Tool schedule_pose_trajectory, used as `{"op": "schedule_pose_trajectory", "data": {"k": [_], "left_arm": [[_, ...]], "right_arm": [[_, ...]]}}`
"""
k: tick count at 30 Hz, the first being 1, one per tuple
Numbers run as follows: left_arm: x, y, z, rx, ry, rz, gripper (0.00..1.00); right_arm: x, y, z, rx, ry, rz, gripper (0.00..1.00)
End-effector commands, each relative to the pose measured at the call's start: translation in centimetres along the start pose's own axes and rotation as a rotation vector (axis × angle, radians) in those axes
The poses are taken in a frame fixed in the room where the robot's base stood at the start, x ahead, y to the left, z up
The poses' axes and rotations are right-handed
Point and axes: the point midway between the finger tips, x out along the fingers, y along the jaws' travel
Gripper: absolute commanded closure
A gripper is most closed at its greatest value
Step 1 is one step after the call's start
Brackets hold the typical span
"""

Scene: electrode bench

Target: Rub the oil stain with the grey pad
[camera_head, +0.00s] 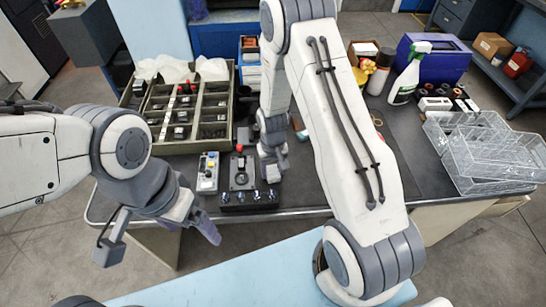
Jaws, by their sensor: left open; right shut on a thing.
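My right gripper (272,168) points down at the front middle of the dark bench top (320,190), just right of a black box with a red button. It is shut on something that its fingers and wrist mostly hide. I cannot clearly make out the grey pad or the oil stain; my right arm covers part of the bench top. My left gripper (196,218) is open and empty, in front of the bench's front edge at the left.
A compartment tray (133,103) with small parts stands at the back left. A small control box (208,173) is beside the black box (242,172). Clear bins (480,150), a spray bottle (408,75) and a purple box (433,60) stand at the right.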

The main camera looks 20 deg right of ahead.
Motion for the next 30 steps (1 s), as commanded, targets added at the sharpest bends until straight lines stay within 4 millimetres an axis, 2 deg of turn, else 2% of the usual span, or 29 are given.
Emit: {"op": "schedule_pose_trajectory", "data": {"k": [1,3,18,23,30], "left_arm": [[-1.0,0.1,-0.1,0.0,0.0,0.0,0.1],[-1.5,0.1,-0.1,0.0,0.001,0.0,0.1],[-5.2,0.4,-0.3,0.0,0.001,0.0,0.1],[-6.0,0.4,-0.4,0.0,0.001,0.0,0.1],[-6.0,0.4,-0.4,0.0,0.001,0.0,0.1]], "right_arm": [[-1.2,-0.1,-0.1,-0.001,0.004,0.0,0.99],[-2.7,-0.3,-0.1,-0.004,0.004,0.0,0.99],[-7.1,-0.7,-0.2,-0.011,0.002,0.0,0.99],[-8.1,-0.7,-0.2,-0.011,0.002,0.0,0.99],[-8.1,-0.7,-0.1,-0.011,0.001,0.0,0.99]]}}
